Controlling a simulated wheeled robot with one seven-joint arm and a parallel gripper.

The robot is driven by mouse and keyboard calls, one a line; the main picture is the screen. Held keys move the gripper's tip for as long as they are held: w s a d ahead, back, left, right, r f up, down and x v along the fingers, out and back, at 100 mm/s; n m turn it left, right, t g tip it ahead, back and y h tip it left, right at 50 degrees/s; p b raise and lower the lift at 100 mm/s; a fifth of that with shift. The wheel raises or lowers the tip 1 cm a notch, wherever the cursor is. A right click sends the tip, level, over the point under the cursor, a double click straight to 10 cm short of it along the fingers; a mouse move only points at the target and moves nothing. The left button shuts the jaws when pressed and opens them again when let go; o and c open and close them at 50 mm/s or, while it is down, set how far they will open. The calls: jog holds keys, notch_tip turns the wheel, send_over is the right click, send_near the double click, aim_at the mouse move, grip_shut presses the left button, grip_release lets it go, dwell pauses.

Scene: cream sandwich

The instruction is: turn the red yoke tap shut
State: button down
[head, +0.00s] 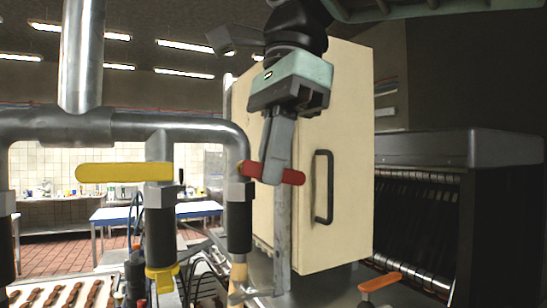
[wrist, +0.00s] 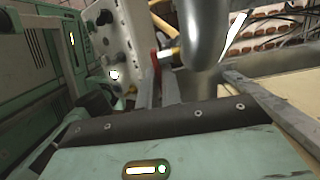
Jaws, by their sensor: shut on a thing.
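The red yoke tap (head: 292,177) shows in the head view as a nearly level red handle, tilted slightly down to the right, at the bend of the steel pipe. My gripper (head: 271,174) comes down from above, its grey fingers shut on the handle's middle. The fingers hide that middle part; red shows on both sides. In the wrist view, a thin strip of the red tap (wrist: 155,64) shows at the ends of the fingers (wrist: 157,88), beside a thick steel pipe.
A yellow handle (head: 125,172) sits on the pipework to the left. A cream cabinet (head: 346,120) with a black handle (head: 323,187) stands close behind my gripper. An orange handle (head: 380,282) is at the lower right, before a dark machine (head: 500,150).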

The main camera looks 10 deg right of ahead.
jog(key=shift+a+r+t+h, duration=0.2)
jog(key=shift+t+h, duration=0.1)
jog(key=shift+h, duration=0.8)
jog(key=c, duration=1.9)
grip_release()
